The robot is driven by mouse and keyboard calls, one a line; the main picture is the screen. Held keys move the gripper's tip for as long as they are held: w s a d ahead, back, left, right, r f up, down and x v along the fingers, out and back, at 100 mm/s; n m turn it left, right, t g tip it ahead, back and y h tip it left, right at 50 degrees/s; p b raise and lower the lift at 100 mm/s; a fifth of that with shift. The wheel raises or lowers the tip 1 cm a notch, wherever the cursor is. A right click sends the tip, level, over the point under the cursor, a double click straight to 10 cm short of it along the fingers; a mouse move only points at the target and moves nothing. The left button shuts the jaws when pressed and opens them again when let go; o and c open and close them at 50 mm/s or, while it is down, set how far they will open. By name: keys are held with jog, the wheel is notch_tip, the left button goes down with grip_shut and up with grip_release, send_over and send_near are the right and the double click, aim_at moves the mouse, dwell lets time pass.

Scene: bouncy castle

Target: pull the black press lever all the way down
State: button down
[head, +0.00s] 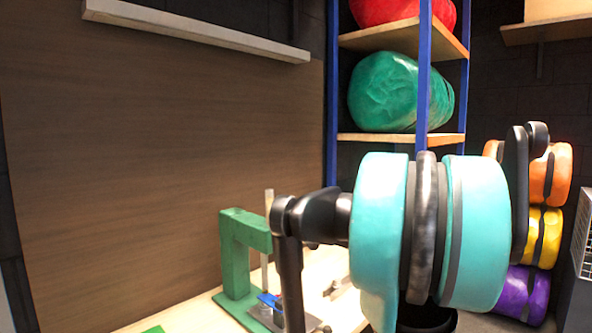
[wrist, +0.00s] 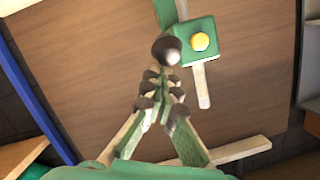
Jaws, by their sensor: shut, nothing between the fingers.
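The green press (head: 238,252) stands on a light bench at the lower left of the head view, with a grey upright bar (head: 268,230) at its front. In the wrist view its green head (wrist: 187,36) carries a round yellow cap. The lever's dark ball end (wrist: 166,50) shows just beyond my fingertips; the rest of the lever is hidden behind it. My gripper (wrist: 163,76) is shut and empty, its tips close below the ball. I cannot tell whether they touch. In the head view my turquoise and black arm covers the gripper.
The bench top (head: 190,318) bears a blue piece (head: 269,299) at the press's foot. A brown board (head: 165,150) stands behind. A blue-framed shelf (head: 425,75) holds a green roll (head: 385,92). Orange, yellow and purple rolls (head: 525,292) are stacked at right.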

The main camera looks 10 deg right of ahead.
notch_tip(320, 180, down, 8)
jog(key=t+y, duration=0.1)
jog(key=shift+w+a+f+t+y, duration=0.2)
jog(key=shift+f+t+y, duration=0.1)
jog(key=shift+t, duration=0.1)
